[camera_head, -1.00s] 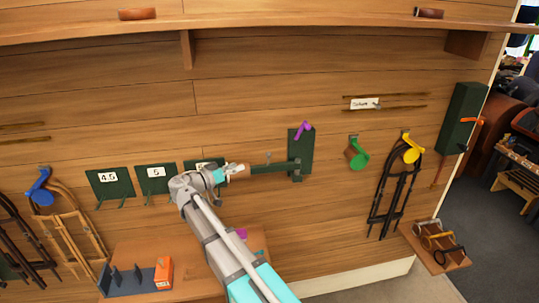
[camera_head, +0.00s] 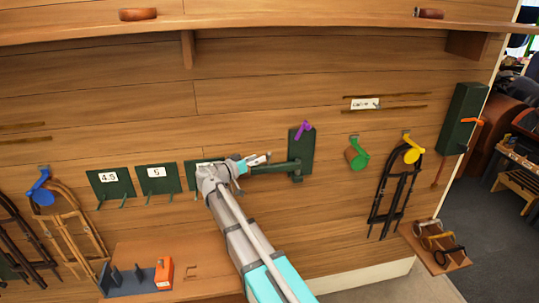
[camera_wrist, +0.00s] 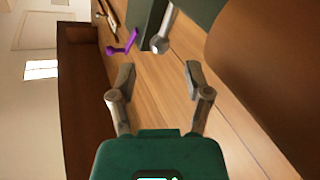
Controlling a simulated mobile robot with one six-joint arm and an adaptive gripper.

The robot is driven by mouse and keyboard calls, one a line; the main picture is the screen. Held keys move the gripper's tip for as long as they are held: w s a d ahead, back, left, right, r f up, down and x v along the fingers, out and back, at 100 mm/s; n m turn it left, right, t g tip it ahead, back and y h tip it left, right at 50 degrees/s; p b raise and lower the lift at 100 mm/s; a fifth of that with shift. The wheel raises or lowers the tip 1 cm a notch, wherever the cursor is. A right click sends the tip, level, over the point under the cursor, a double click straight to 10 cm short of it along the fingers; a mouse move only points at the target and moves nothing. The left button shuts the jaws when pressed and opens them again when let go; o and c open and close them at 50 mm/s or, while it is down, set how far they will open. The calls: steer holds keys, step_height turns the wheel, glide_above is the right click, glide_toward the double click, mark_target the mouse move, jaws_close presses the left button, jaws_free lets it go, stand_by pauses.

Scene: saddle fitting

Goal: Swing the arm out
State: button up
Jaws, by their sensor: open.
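A green wall plate (camera_head: 306,148) carries a short green arm (camera_head: 274,168) that reaches left along the plank wall. A purple lever (camera_head: 302,128) sits at the plate's top and also shows in the wrist view (camera_wrist: 124,42). In the wrist view, a grey rod with a ball end (camera_wrist: 161,41) stands out from the green arm. My gripper (camera_head: 262,158) is by the green arm, left of the plate. In the wrist view, my gripper (camera_wrist: 157,76) has its fingers spread, with nothing between them; the ball lies beyond the fingertips. In the head view my gripper covers the ball.
Green number plates (camera_head: 158,178) with prongs are to the left. A green hook (camera_head: 357,153) and a yellow hook (camera_head: 413,150) are to the right. A wooden ledge (camera_head: 195,272) with an orange block (camera_head: 164,272) lies below. A long shelf (camera_head: 260,22) runs above.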

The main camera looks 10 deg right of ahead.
mark_target(267, 155)
steer(key=shift+x, duration=2.7)
jaws_close()
steer(key=shift+d, duration=0.1)
